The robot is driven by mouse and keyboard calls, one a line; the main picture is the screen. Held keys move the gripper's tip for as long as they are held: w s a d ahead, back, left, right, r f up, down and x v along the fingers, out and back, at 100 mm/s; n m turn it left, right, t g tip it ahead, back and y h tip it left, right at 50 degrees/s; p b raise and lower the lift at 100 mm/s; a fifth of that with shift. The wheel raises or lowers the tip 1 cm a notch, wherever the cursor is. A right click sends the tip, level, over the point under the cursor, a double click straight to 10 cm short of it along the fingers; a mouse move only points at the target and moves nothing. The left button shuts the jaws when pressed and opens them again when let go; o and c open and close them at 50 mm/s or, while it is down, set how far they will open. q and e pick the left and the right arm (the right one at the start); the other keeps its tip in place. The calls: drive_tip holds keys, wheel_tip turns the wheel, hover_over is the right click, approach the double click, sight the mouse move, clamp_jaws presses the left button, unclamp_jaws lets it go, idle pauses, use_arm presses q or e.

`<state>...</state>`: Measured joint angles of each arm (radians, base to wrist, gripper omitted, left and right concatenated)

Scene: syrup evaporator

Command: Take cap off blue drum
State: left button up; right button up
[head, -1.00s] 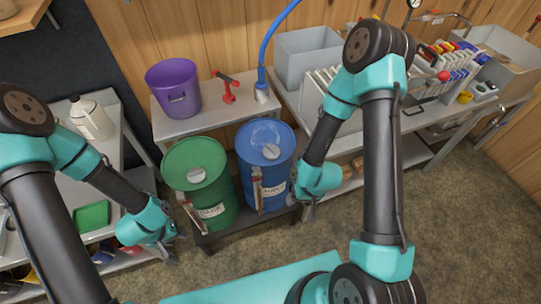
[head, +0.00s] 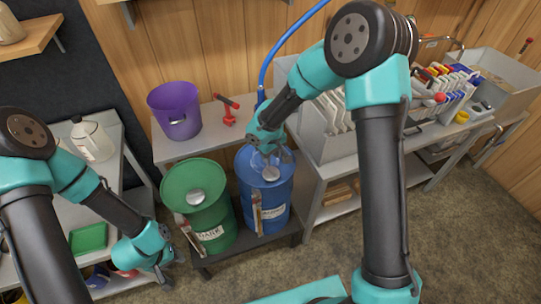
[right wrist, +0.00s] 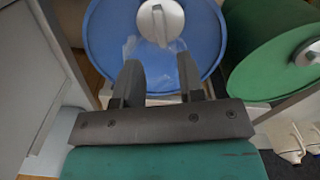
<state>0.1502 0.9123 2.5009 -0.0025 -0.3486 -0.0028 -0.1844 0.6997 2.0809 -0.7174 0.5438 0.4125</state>
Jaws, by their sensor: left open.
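The blue drum (head: 277,196) stands upright on a low dark stand, and its round grey cap (head: 270,174) sits on its top. My right gripper (head: 273,158) is above the drum's top, close to the cap. In the right wrist view the two fingers (right wrist: 160,70) are apart with nothing between them, and the cap (right wrist: 161,20) lies beyond the fingertips at the top of the picture. My left gripper (head: 176,260) is open, low and to the left in front of the green drum, away from the blue drum.
A green drum (head: 215,222) with its own grey cap (head: 195,196) stands left of the blue one. A blue hose (head: 283,45) rises behind the blue drum. A purple bucket (head: 175,110) stands on the bench behind. A grey bin with white panels is on the right.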

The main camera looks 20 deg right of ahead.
sight(271, 169)
drive_tip(key=shift+f, duration=0.15)
drive_tip(key=shift+f, duration=3.8)
drive_tip(key=shift+s+f, duration=0.2)
drive_tip(key=shift+f, duration=0.5)
drive_tip(key=shift+w, duration=0.1)
drive_tip(key=c, duration=0.6)
drive_tip(key=shift+r, duration=0.1)
drive_tip(key=shift+c, duration=0.2)
drive_tip(key=shift+w+r, duration=0.15)
drive_tip(key=shift+r, duration=0.3)
clamp_jaws()
drive_tip(key=shift+r, duration=2.05)
